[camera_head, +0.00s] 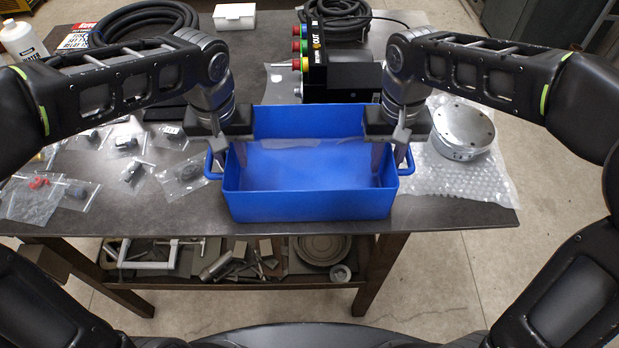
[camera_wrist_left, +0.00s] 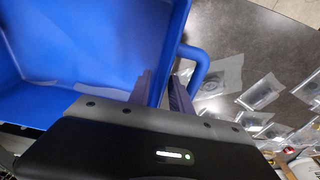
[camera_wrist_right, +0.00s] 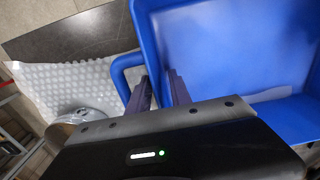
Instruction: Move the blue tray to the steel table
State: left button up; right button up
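The blue tray (camera_head: 310,205) looks empty and sits near the front edge of a dark metal-topped table (camera_head: 150,215). It has a loop handle on each side. My left gripper (camera_head: 229,148) straddles the tray's left wall, one finger inside and one in the handle gap; the left wrist view shows space between its fingers (camera_wrist_left: 165,95). My right gripper (camera_head: 389,155) straddles the right wall the same way, and the right wrist view shows its fingers (camera_wrist_right: 160,92) apart around the wall. Both look open. I cannot identify a separate steel table.
Bagged small parts (camera_head: 180,175) lie left of the tray. A round metal part (camera_head: 464,130) on bubble wrap (camera_head: 460,180) lies right. A black control box (camera_head: 335,75) with coloured buttons stands behind. Tools lie on a lower shelf (camera_head: 190,283). Floor is clear at right.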

pick_arm(q)
jog(key=shift+s+r, duration=0.25)
jog(key=shift+r, duration=1.75)
jog(key=shift+s+r, duration=0.2)
jog(key=shift+r, duration=1.8)
pick_arm(e)
notch_tip(320, 180, up, 8)
jog(key=shift+f, duration=0.2)
pick_arm(q)
jog(key=shift+f, duration=0.1)
pick_arm(e)
jog(key=shift+f, duration=0.1)
